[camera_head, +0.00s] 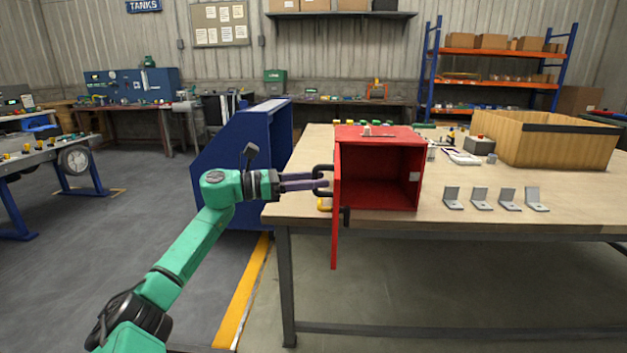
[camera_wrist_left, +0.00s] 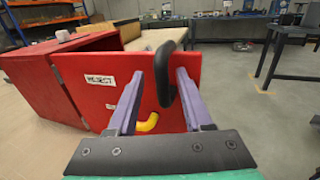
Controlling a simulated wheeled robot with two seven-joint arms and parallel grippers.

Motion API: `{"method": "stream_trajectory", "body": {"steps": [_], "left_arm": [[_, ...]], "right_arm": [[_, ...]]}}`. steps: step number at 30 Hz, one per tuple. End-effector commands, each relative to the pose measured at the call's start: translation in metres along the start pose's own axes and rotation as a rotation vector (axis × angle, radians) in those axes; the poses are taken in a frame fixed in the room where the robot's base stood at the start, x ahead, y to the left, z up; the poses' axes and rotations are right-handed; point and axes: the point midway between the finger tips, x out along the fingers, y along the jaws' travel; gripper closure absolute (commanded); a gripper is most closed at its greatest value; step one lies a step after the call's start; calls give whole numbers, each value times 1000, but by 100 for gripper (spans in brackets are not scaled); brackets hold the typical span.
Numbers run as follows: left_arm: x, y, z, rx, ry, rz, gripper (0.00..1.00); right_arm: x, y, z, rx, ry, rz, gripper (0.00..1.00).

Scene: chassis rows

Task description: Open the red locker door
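The red locker (camera_head: 378,137) stands on the workbench, and its dark red inside shows empty. Its red door (camera_head: 335,230) stands swung out toward me, nearly edge-on, and reaches past the bench's front edge. The black door handle (camera_head: 322,168) is on the door's left face. My left gripper (camera_head: 322,181) is at this handle. In the left wrist view the fingers (camera_wrist_left: 160,92) are spread apart with the handle (camera_wrist_left: 163,75) between them, not clamped. The door (camera_wrist_left: 80,68) with a white label shows behind them there. My right gripper is out of view.
Several metal brackets (camera_head: 481,199) stand right of the locker. A wooden crate (camera_head: 545,145) is at the bench's right back. A blue cabinet (camera_head: 235,150) stands left of the bench (camera_head: 300,205). A yellow piece (camera_head: 324,204) shows beside the door.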

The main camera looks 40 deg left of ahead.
Motion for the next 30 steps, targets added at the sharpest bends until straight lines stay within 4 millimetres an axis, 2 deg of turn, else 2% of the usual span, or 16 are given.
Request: {"method": "stream_trajectory", "body": {"steps": [8, 11, 14, 17, 24, 27, 30], "left_arm": [[-1, 0, 1, 1, -3, -1, 50], [-9, 0, -1, 0, -1, -1, 50], [-25, 0, -4, 1, -1, 0, 50], [-50, 1, -4, -1, -1, 1, 50], [-119, 1, -2, -2, -2, 1, 50], [-136, 1, -1, -1, -1, 1, 50], [-145, 0, -1, 0, -1, -1, 50]], "right_arm": [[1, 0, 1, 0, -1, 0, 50], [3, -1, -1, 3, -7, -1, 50], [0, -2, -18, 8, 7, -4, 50], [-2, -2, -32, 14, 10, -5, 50], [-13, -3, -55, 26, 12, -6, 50], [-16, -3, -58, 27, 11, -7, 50], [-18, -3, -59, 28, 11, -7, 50]]}}
